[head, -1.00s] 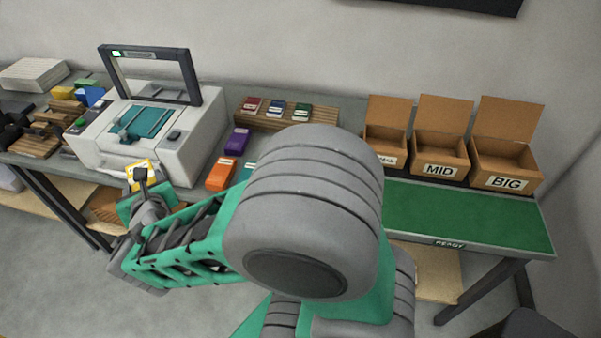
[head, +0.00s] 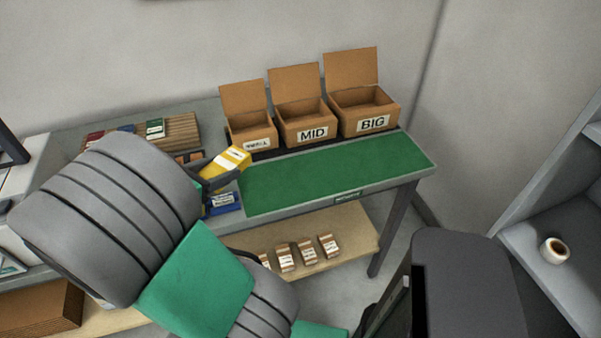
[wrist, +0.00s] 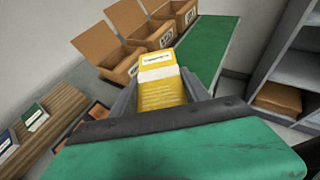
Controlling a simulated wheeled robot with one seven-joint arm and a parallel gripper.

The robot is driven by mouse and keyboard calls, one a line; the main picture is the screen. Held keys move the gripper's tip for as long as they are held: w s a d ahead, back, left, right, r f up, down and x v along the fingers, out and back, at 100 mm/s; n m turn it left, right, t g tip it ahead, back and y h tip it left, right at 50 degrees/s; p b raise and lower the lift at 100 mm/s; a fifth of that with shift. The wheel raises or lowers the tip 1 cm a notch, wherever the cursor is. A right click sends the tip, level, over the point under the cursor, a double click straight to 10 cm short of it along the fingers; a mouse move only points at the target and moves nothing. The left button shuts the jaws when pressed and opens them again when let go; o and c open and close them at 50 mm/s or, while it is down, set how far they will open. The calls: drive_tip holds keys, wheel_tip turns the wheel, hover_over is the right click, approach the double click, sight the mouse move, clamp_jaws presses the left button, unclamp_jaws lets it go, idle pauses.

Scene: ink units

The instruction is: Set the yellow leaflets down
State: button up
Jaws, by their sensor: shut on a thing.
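The yellow leaflets (head: 226,166) are a yellow pack with a white label, held up near the left end of the green mat. My gripper (head: 212,181) is shut on the pack. In the wrist view the pack (wrist: 160,86) stands out between the fingers (wrist: 160,98), its label facing the camera. The green mat (head: 330,172) lies bare on the bench in the head view, to the right of the gripper. Much of the bench at the left is hidden behind my arm.
Three open cardboard boxes line the mat's back edge: the small box (head: 250,132), the MID box (head: 304,122) and the BIG box (head: 364,112). A wooden rack (head: 180,133) with small packs stands left. A blue pack (head: 223,203) lies below the gripper. Grey shelves (head: 545,235) stand right.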

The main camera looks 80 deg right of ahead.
drive_tip(key=s+m+g+y, duration=0.2)
drive_tip(key=s+m+g, duration=0.1)
drive_tip(key=s, duration=0.3)
drive_tip(key=b, duration=0.2)
hover_over(285, 183)
drive_tip(key=a, duration=0.1)
drive_tip(key=f, duration=0.9)
drive_tip(key=shift+w, duration=0.2)
drive_tip(key=shift+s+d+f, duration=0.15)
drive_tip(key=shift+d+f, duration=0.1)
drive_tip(key=shift+f, duration=0.1)
drive_tip(key=f, duration=0.2)
drive_tip(key=f+b, duration=0.1)
drive_tip(key=shift+d+f, duration=0.25)
drive_tip(key=shift+f, duration=0.1)
drive_tip(key=shift+s, duration=0.1)
drive_tip(key=o, duration=1.6)
drive_tip(key=shift+f, duration=0.1)
drive_tip(key=shift+o, duration=0.2)
